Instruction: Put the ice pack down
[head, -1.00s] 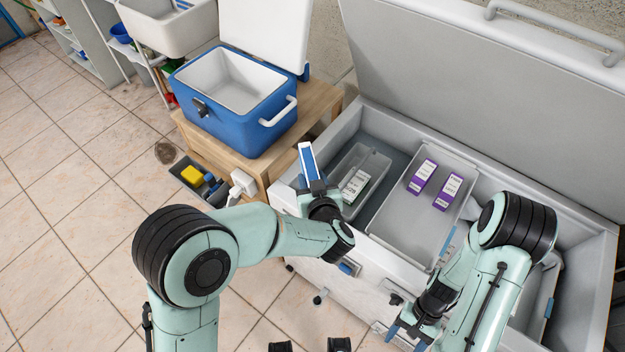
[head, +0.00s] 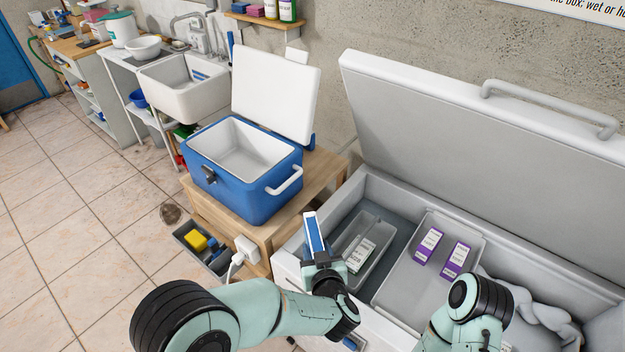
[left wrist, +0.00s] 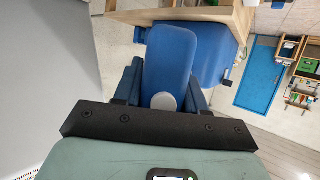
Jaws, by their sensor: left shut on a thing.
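The ice pack (head: 314,235) is a slim blue slab with a white edge in the head view. It stands upright in my left gripper (head: 320,263), which is shut on it, above the left wall of the open freezer. The left wrist view shows the blue ice pack (left wrist: 174,55) between the fingers of my left gripper (left wrist: 165,90). The pack's lower part is hidden by the gripper. My right arm comes in at lower right, but its gripper is out of the frame.
An open blue cooler (head: 262,197), looking empty inside, stands on a wooden stand (head: 318,170) left of the freezer (head: 378,183). The freezer holds a grey bin (head: 382,266) and a tray (head: 405,275) with two purple-and-white boxes (head: 428,246). Its lid is raised.

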